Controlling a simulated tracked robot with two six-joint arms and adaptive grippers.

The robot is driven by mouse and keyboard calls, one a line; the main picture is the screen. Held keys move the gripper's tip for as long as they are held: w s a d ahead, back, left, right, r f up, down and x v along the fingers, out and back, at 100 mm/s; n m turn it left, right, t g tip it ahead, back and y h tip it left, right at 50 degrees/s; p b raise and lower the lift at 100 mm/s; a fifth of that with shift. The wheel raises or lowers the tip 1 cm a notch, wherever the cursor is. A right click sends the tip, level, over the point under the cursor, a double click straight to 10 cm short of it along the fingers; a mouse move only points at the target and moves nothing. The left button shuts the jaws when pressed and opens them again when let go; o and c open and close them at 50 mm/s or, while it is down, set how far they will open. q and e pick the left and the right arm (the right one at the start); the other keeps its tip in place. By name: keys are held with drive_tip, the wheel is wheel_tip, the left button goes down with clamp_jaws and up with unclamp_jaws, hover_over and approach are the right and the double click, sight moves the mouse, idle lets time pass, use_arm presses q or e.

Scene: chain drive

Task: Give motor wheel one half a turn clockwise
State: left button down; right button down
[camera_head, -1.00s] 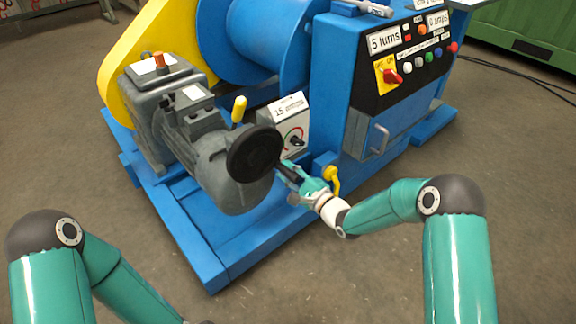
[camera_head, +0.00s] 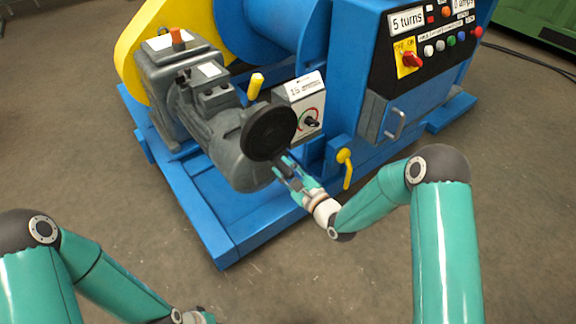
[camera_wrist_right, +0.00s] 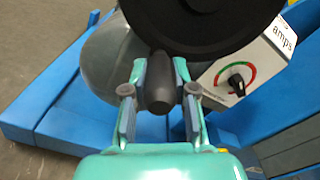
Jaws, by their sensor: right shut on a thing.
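The motor wheel (camera_head: 268,132) is a black disc on the near end of the grey motor (camera_head: 222,130). It also shows at the top of the right wrist view (camera_wrist_right: 200,22). Its dark handle (camera_head: 284,168) sticks out toward me from the wheel's lower part, slightly right of its centre. My right gripper (camera_head: 288,172) is shut on this handle. In the right wrist view the handle (camera_wrist_right: 158,85) lies between the two fingers.
A dial box (camera_head: 303,105) stands right of the wheel, close to my right gripper. A yellow lever (camera_head: 346,168) hangs just right of the right wrist. A yellow peg (camera_head: 255,86) rises above the wheel. The blue base frame (camera_head: 232,232) lies below; the floor in front is clear.

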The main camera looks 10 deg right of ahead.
drive_tip(key=shift+a+r, duration=0.15)
drive_tip(key=shift+a, duration=0.2)
drive_tip(key=c, duration=0.9)
unclamp_jaws()
drive_tip(key=shift+d, duration=0.1)
drive_tip(key=v, duration=1.2)
